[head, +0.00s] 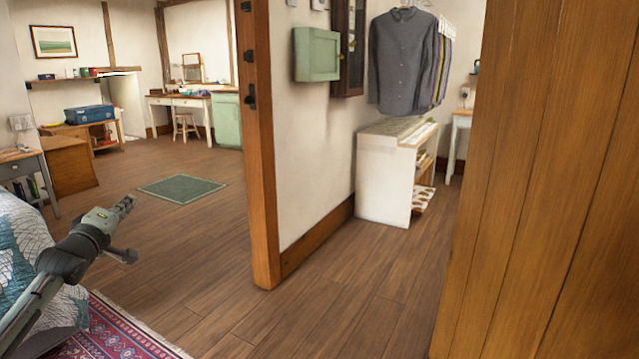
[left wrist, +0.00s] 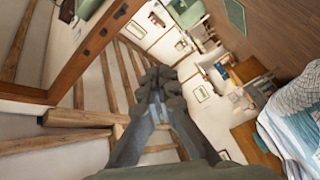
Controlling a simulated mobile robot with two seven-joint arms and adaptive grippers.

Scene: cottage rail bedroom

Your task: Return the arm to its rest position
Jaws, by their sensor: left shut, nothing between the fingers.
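My left arm comes in from the lower left of the head view, and its grey gripper (head: 125,204) is raised in the air over the floor beside the bed. The gripper is shut and empty. In the left wrist view the gripper (left wrist: 158,75) points up the middle of the picture, with the ceiling beams and the far room behind it. My right gripper is not in either view.
A bed with a patterned quilt (head: 25,255) is at the left, close to my left arm. A red rug (head: 110,335) lies below. A wooden post (head: 262,150) and a wood panel (head: 550,200) stand at middle and right. Open floor (head: 200,240) lies ahead.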

